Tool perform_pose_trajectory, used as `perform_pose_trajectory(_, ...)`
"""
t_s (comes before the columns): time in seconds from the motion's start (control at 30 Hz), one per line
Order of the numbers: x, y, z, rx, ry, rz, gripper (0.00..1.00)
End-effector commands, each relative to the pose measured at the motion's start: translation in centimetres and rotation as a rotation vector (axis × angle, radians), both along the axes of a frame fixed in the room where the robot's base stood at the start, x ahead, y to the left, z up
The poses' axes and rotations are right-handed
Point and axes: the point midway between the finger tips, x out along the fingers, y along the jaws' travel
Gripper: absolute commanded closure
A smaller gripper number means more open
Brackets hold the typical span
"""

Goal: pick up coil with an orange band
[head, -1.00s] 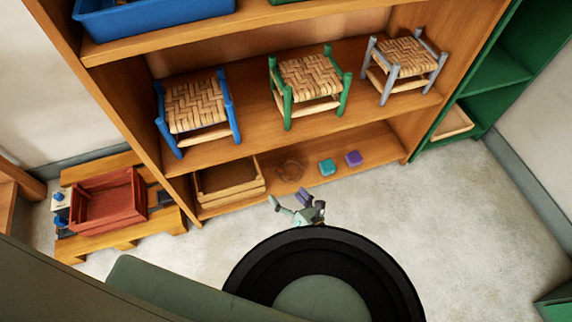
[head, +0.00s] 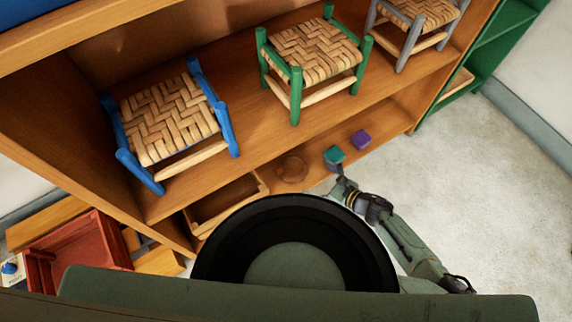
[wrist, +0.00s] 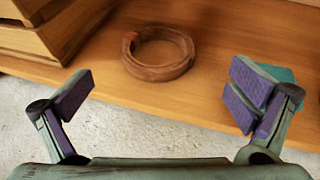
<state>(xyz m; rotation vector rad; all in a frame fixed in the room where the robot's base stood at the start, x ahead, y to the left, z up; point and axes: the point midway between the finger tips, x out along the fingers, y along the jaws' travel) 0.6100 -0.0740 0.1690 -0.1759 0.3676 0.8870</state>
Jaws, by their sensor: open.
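The coil is a brown ring lying flat on the bottom shelf, in the head view (head: 291,168) and ahead of my gripper in the wrist view (wrist: 158,54). A small orange-red patch shows on its upper left in the wrist view. My gripper (wrist: 164,95) is open and empty, its purple-padded fingers spread wide on either side of the coil's line, short of it and not touching. In the head view my gripper (head: 342,182) is at the shelf's front edge, to the right of the coil, by the teal block.
A teal block (head: 333,157) sits partly behind my right finger in the wrist view. A purple block (head: 361,139) lies further right. A wooden crate (head: 229,205) stands left of the coil. The shelf with woven stools (head: 312,48) hangs above.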

Motion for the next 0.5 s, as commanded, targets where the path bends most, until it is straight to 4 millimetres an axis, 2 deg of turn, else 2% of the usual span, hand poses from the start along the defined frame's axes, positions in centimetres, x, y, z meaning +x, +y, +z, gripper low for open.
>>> perform_pose_trajectory(0.3,2.7,3.5,-1.8,0.000,-0.002,0.004,0.00)
perform_pose_trajectory(0.5,3.4,4.6,-2.4,0.000,-0.001,0.004,0.00)
